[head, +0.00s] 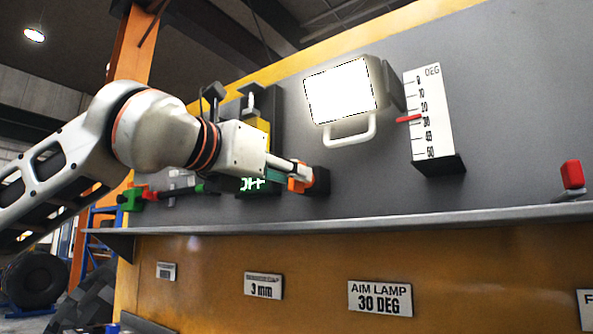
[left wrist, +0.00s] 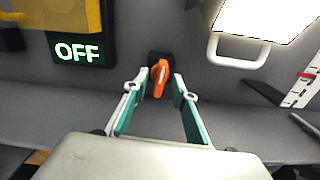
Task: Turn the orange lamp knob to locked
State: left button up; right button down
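The orange lamp knob (left wrist: 160,78) sits on a dark base on the grey panel. In the left wrist view its bar stands close to upright, with a pale line along it. In the head view the knob (head: 296,185) is partly hidden by my gripper. My left gripper (left wrist: 161,88) is open, with a teal-padded finger on either side of the knob; I cannot tell if they touch it. It also shows in the head view (head: 303,172). The lit lamp (head: 340,91), with a white handle below, is above right of the knob. My right gripper is not in view.
A DEG scale (head: 430,115) has its red pointer near 30. A sign (head: 380,298) reads AIM LAMP 30 DEG. A green OFF display (left wrist: 78,53) is left of the knob. A grey ledge (head: 400,220) runs below, with a red block (head: 572,174) at right.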

pick_arm(q)
jog(key=shift+x, duration=1.2)
grip_shut()
